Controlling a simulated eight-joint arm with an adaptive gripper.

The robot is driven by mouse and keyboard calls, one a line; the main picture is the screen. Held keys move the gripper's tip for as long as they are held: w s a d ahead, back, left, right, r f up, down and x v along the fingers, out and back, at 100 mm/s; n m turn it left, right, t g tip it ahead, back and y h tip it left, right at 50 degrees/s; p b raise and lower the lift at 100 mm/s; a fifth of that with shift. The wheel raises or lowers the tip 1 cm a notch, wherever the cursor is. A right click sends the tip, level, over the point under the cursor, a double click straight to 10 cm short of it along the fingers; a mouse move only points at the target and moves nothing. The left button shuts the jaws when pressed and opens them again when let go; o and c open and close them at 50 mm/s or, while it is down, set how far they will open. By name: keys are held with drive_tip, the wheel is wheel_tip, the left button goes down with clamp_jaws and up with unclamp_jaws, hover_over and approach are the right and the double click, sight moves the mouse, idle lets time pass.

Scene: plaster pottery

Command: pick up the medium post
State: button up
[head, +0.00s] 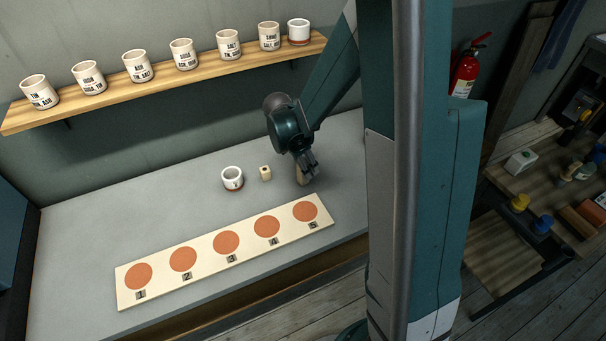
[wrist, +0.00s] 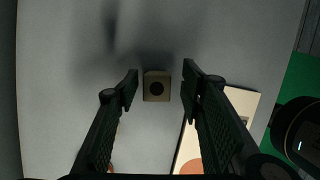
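A squared post (wrist: 156,86) with a dark round hole in its top stands between the fingers of my gripper (wrist: 160,74) in the wrist view. The fingers are apart, with a gap on both sides of it. In the head view, my gripper (head: 307,170) is low over the grey table, and the tan post (head: 299,177) shows partly hidden at its fingers. A second, small cream post (head: 265,173) with a dark hole stands to the left, clear of the gripper. I cannot tell from the frames which size either post is.
A white cup (head: 232,178) with a reddish base stands left of the cream post. A pale board (head: 161,268) with several numbered orange circles lies in front. Several labelled cups stand on a wooden shelf (head: 205,75) behind. The table's left part is clear.

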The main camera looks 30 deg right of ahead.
drive_tip(key=shift+d+f, duration=0.1)
drive_tip(key=shift+f, duration=0.2)
drive_tip(key=shift+w+b+x, duration=0.15)
drive_tip(key=shift+x, duration=0.65)
drive_tip(key=shift+w+b+x, duration=0.1)
drive_tip(key=shift+b+x, duration=0.05)
drive_tip(key=shift+x, duration=1.55)
drive_tip(key=c, duration=1.1)
